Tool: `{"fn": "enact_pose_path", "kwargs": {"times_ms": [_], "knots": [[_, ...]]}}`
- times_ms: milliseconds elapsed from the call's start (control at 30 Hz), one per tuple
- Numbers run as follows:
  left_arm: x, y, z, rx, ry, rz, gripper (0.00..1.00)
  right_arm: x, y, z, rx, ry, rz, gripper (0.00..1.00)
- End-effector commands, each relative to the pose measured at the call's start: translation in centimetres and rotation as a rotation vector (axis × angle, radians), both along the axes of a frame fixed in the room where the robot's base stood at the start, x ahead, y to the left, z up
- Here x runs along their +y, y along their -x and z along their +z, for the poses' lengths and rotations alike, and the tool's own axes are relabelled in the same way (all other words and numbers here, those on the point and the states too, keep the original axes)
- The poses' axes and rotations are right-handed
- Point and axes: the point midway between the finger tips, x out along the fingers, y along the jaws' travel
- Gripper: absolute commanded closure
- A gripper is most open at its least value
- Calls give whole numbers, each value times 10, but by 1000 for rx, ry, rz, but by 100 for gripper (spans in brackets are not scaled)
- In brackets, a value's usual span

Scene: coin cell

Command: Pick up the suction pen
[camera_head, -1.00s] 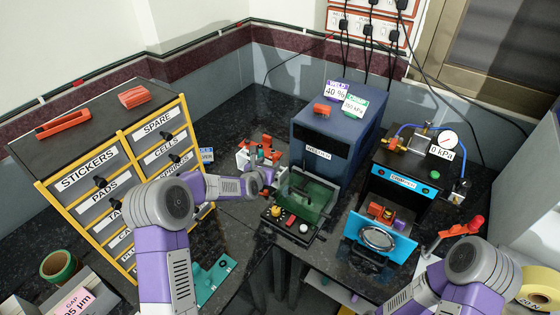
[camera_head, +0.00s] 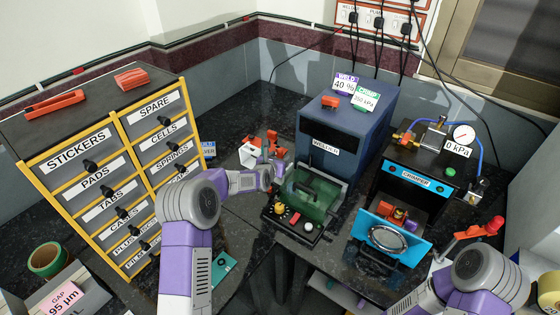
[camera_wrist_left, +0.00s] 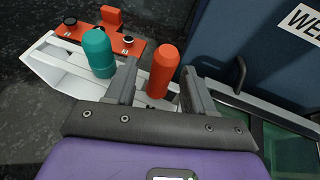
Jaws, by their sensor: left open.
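A white rack (camera_head: 249,155) with an orange top stands on the dark counter left of the welder. In the left wrist view, an orange-red rounded cylinder (camera_wrist_left: 161,72) and a teal one (camera_wrist_left: 99,52) stand upright in the white rack (camera_wrist_left: 50,68). I cannot tell for sure which is the suction pen. My left gripper (camera_wrist_left: 158,80) is open, its fingers on either side of the orange-red cylinder with gaps showing. The teal cylinder is outside the left finger. In the head view my left gripper (camera_head: 280,173) is beside the rack, small and partly hidden. My right gripper is out of view.
The blue welder (camera_head: 318,130) stands close behind, with a green-lidded fixture (camera_head: 312,193) close to the right of my left gripper. The black crimper (camera_head: 415,180) is further right. A labelled drawer cabinet (camera_head: 100,180) stands at left. Counter behind the rack is clear.

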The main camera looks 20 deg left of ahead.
Motion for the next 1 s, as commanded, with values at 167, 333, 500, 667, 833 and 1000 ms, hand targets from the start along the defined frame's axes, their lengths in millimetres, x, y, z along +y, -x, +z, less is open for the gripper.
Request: {"fn": "enact_pose_path", "kwargs": {"times_ms": [167, 333, 500, 667, 833, 1000], "knots": [[-2, -19, -8, 0, -1, 0, 47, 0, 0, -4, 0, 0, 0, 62], [-2, -25, -10, 0, -1, 0, 47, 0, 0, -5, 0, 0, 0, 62], [-2, -26, -10, 0, -1, 0, 47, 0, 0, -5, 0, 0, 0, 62], [-2, -25, -10, 0, -1, 0, 62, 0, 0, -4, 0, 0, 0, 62], [-2, -25, -10, 0, 0, 0, 88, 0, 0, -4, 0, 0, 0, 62], [-2, -25, -10, 0, 0, 0, 100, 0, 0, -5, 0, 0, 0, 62]]}}
